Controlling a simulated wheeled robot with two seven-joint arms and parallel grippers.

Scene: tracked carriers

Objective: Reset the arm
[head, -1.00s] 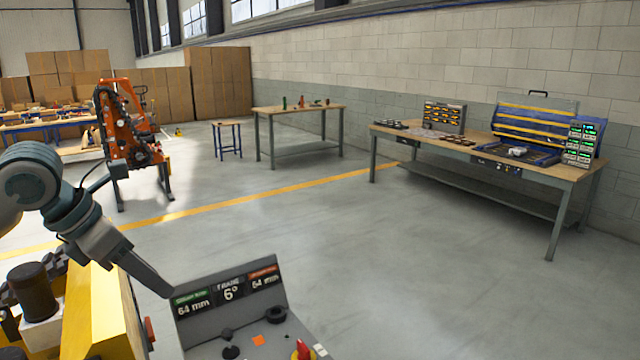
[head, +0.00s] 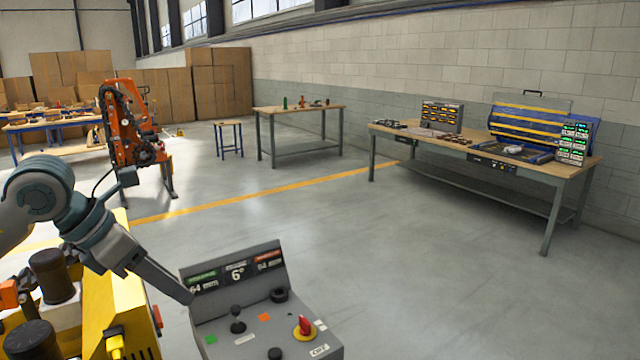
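My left arm comes in from the left, and its gripper (head: 178,288) points down to the right at the left edge of a grey control console (head: 245,315). I cannot tell whether it touches the console or whether its fingers are apart. The console has a display strip (head: 237,273) reading 64, 6° and 64, a black joystick (head: 237,322), a black knob (head: 279,295) and a red switch on a yellow base (head: 304,327). An orange machine with a jointed arm (head: 130,125) stands beyond on the floor. My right gripper is out of view.
A yellow machine body (head: 125,300) with black cylinders (head: 52,275) lies below my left arm. A long workbench (head: 480,145) with cases stands at the right. A smaller table (head: 297,109) and a stool (head: 229,125) are farther back. The middle floor is clear.

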